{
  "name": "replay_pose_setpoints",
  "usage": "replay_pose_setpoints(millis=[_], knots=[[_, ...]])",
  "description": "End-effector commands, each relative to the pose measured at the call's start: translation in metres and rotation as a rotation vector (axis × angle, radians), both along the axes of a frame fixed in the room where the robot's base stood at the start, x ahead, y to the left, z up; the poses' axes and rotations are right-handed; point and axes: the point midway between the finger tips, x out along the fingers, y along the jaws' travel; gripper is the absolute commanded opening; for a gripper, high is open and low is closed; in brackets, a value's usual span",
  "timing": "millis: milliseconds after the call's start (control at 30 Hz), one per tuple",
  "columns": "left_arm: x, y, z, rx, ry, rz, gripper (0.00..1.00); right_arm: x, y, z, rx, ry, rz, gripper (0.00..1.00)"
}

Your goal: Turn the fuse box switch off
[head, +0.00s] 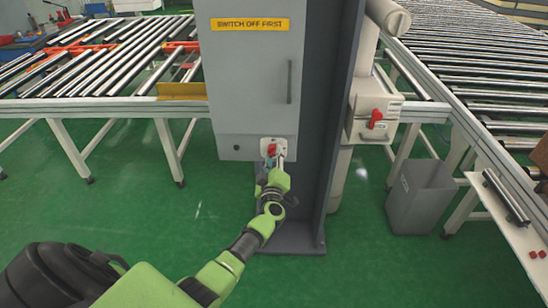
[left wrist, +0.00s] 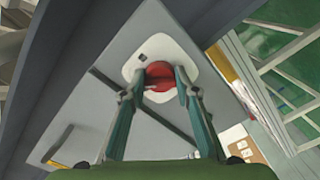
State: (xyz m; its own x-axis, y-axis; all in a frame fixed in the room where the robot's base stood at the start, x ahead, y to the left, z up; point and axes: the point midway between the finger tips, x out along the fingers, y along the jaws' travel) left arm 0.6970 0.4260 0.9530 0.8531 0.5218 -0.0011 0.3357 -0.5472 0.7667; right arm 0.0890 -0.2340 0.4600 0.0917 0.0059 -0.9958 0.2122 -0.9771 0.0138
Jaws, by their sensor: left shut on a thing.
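The grey fuse box (head: 249,75) has a yellow label reading "SWITCH OFF FIRST" (head: 250,24). Its red switch (head: 272,149) sits on a white plate near the bottom of the box. My left gripper (head: 273,162) reaches up to the switch and is shut on it. In the left wrist view the two fingers of the gripper (left wrist: 160,90) lie on either side of the round red switch (left wrist: 159,72), on its white plate (left wrist: 181,49). The fingers hide part of the switch, and its exact turn is hard to tell. My right gripper is out of view.
The box is fixed beside a dark grey column (head: 322,130). A second box with a red switch (head: 376,118) is to the right. A grey bin (head: 420,196) stands on the green floor. Roller conveyors (head: 110,52) run behind on both sides.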

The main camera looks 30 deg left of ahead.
Motion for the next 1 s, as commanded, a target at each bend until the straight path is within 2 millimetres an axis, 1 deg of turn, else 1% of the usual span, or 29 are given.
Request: replay_pose_setpoints(millis=[200, 500, 733, 1000], knots=[[0.0, 0.001, -0.001, -0.178, -0.111, 0.004, 0.07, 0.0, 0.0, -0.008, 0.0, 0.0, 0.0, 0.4], [0.0, 0.001, 0.001, -0.398, -0.247, 0.004, 0.07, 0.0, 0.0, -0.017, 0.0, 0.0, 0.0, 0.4], [0.0, 0.001, 0.001, -0.52, -0.322, 0.004, 0.07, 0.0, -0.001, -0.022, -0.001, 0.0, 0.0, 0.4], [0.0, 0.002, 0.003, -0.591, -0.366, 0.004, 0.07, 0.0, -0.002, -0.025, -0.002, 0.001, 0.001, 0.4]])
